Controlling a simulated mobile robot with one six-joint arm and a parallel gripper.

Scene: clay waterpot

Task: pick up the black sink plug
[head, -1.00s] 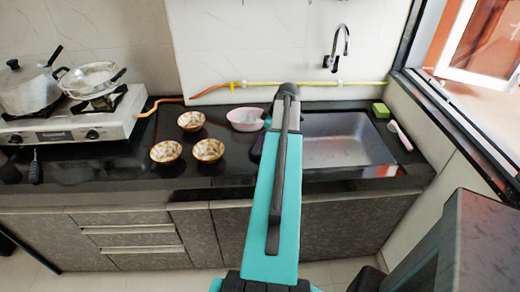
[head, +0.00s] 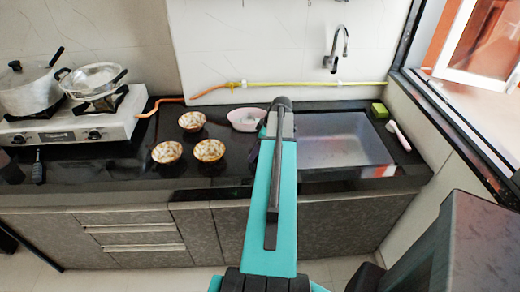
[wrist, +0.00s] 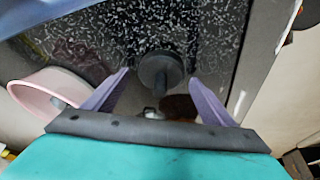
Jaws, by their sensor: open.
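The black sink plug (wrist: 160,72) shows in the wrist view as a round dark disc with a stub pointing toward my gripper. It sits on the speckled black counter (wrist: 92,45). My gripper (wrist: 159,77) is open, with its two purple fingers spread to the left and right of the plug. Gaps show on both sides, so the fingers appear apart from it; how far they are above the counter I cannot tell. In the head view my arm covers the spot, and the plug cannot be seen.
A pink bowl (head: 246,118) stands left of my arm; it also shows in the wrist view (wrist: 42,96). Three patterned bowls (head: 192,121) are farther left. The sink basin (head: 345,139) is to the right, with a green sponge (head: 380,110) beyond.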

